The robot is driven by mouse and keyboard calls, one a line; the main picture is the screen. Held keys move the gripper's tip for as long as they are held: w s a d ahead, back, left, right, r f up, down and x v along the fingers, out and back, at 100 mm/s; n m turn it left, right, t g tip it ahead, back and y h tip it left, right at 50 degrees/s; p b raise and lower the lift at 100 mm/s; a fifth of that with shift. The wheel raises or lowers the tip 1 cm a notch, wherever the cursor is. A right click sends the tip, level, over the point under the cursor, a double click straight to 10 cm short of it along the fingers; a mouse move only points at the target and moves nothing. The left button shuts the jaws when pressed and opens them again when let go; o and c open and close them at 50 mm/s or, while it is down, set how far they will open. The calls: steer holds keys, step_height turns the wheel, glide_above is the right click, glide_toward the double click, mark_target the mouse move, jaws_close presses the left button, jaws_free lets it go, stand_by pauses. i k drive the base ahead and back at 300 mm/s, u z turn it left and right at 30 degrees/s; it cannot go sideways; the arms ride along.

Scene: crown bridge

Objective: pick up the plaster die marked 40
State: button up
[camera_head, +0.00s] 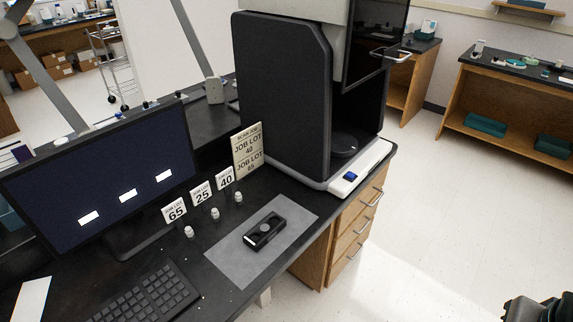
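Three small white plaster dies stand in a slanting row on the black bench. One die (239,197) stands in front of the card marked 40 (226,179). A second die (215,213) stands by the card marked 25 (201,193). The third die (189,232) stands by the card marked 65 (175,212). Any marks on the dies themselves are too small to read. All three dies are upright and apart from each other. I see no gripper fingers; only a dark part, probably of my arm, shows at the bottom right corner, far from the dies.
A sign (247,150) lists job lots 40 and 65. A large dark machine (283,100) stands behind. A monitor (100,185) and keyboard (150,296) are at left. Open floor lies right.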

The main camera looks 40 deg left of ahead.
mark_target(238, 197)
steer(key=u, duration=0.5)
steer(key=i, duration=1.1)
steer(key=u, duration=1.55)
steer(key=i, duration=0.55)
steer(key=u, duration=0.4)
